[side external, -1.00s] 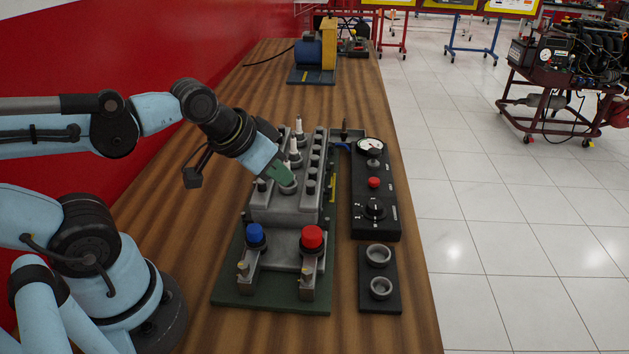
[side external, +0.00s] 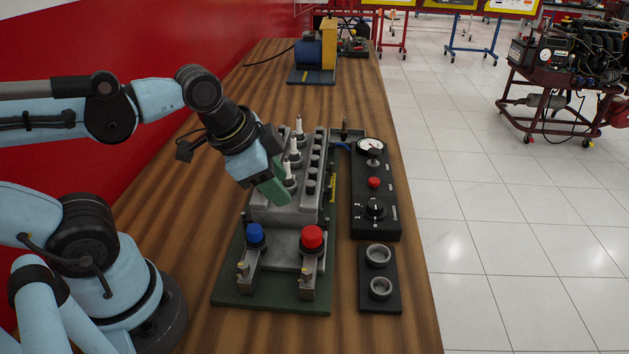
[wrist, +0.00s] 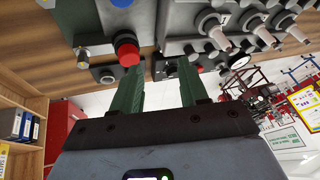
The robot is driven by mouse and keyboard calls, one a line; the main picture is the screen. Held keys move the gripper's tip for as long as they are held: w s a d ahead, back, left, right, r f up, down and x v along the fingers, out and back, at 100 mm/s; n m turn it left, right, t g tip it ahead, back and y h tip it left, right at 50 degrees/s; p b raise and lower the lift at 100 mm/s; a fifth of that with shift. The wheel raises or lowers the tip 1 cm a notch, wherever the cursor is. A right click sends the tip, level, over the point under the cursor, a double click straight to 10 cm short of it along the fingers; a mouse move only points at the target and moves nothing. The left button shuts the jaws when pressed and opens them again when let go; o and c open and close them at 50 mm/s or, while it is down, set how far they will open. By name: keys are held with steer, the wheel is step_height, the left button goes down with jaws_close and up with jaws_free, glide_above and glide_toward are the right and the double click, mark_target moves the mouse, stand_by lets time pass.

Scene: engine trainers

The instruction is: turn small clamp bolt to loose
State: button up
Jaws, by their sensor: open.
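Two brass clamp bolts stand on grey clamps at the front of the green-based engine trainer. One bolt (side external: 242,268) is in front of the smaller blue cap (side external: 255,234), the other (side external: 306,273) in front of the larger red cap (side external: 312,237). The red cap (wrist: 127,52) and its brass bolt (wrist: 83,56) also show in the wrist view; the blue cap (wrist: 121,2) is cut by the top edge. My gripper (side external: 284,199) is open and empty over the engine block's front part, behind and above both bolts. In the wrist view its green fingers (wrist: 161,68) are apart.
White spark plugs (side external: 294,151) stick up from the engine block (side external: 285,207) close to my gripper. A black gauge panel (side external: 376,190) and a black tray with two rings (side external: 380,276) are at the right. The wooden table (side external: 190,290) is bare to the left.

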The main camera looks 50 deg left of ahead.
steer(key=s+d+r+m+g, duration=0.15)
steer(key=s+m, duration=0.25)
steer(key=m, duration=0.5)
step_height(320, 180, up, 3)
steer(key=m+g, duration=0.4)
steer(key=m, duration=0.8)
glide_above(243, 264)
steer(key=shift+f, duration=6.2)
steer(key=shift+c, duration=0.2)
jaws_close()
